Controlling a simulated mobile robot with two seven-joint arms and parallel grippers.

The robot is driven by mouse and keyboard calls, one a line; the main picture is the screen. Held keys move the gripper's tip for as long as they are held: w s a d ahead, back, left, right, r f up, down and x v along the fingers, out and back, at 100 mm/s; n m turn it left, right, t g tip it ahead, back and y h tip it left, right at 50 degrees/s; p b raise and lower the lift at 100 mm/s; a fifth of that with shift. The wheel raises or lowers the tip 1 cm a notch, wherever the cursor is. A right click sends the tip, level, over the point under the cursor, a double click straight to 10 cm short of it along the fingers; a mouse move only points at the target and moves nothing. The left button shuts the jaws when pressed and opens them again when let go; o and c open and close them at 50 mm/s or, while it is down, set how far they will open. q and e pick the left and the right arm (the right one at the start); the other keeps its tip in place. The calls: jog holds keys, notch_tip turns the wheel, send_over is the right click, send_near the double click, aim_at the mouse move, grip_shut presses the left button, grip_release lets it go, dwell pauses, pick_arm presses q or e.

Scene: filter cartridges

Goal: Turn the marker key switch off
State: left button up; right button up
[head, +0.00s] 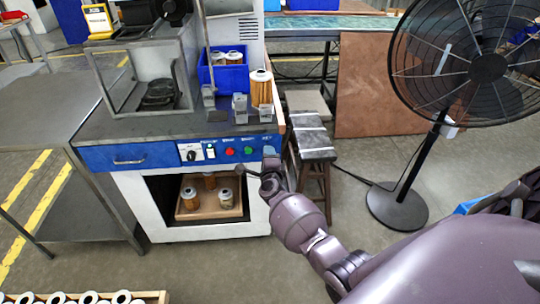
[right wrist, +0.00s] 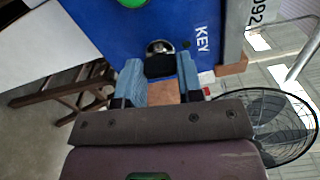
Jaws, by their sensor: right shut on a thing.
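The marker key switch (right wrist: 160,47) is a round metal lock on the blue front panel, with a KEY label beside it in the right wrist view. Its black key (right wrist: 160,66) stands out from the lock. My right gripper (right wrist: 159,70) has its two blue-grey fingers on either side of the key and is shut on it. In the head view, my right gripper (head: 269,158) is at the right end of the blue panel (head: 130,155) and covers the switch. My left gripper is not in view.
A black knob (head: 191,155), a red button (head: 230,152) and a green button (head: 248,150) sit left of the key switch. A stool (head: 312,145) and a large fan (head: 487,67) stand to the right.

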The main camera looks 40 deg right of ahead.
jog(key=shift+n, duration=0.9)
jog(key=shift+f, duration=0.1)
jog(key=o, duration=0.9)
jog(key=shift+o, duration=0.2)
jog(key=shift+p, duration=0.3)
jog(key=p+v, duration=0.2)
jog(key=v, duration=0.8)
jog(key=shift+s+a, duration=0.3)
